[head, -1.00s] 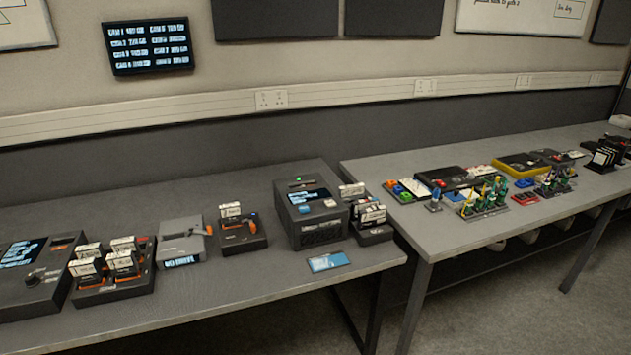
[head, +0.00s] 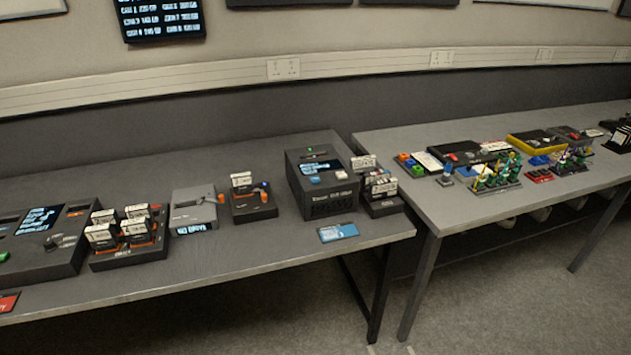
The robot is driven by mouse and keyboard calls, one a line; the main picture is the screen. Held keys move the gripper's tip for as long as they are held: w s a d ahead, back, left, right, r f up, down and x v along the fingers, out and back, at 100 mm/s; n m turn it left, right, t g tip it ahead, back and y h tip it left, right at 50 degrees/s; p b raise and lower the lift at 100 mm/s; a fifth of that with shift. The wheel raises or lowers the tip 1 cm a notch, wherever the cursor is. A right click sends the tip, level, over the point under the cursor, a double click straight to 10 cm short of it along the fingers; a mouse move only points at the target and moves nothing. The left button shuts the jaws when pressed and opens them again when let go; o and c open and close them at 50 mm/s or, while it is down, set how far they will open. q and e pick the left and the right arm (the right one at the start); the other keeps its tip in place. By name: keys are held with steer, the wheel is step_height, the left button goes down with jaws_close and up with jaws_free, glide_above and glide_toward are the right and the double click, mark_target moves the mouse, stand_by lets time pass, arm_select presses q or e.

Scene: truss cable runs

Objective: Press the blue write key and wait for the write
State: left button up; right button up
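A dark box-shaped device (head: 320,202) with a screen (head: 318,168) on its sloped top stands near the right end of the near bench. A small blue key (head: 314,180) sits below the screen, beside a pale key (head: 342,175). A green light shows at the device's upper back. Its screen text is too small to read. A small dark dock (head: 254,210) to its left holds a white-labelled cartridge and has orange and blue parts. Neither gripper is in view, and nothing touches the keys.
A blue card (head: 338,232) lies in front of the device. A rack of labelled cartridges (head: 381,200) stands at its right. A grey unit (head: 194,210), a cartridge tray (head: 127,238) and a larger console (head: 42,240) stand left. A second bench (head: 450,215) holds coloured parts beyond a gap.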

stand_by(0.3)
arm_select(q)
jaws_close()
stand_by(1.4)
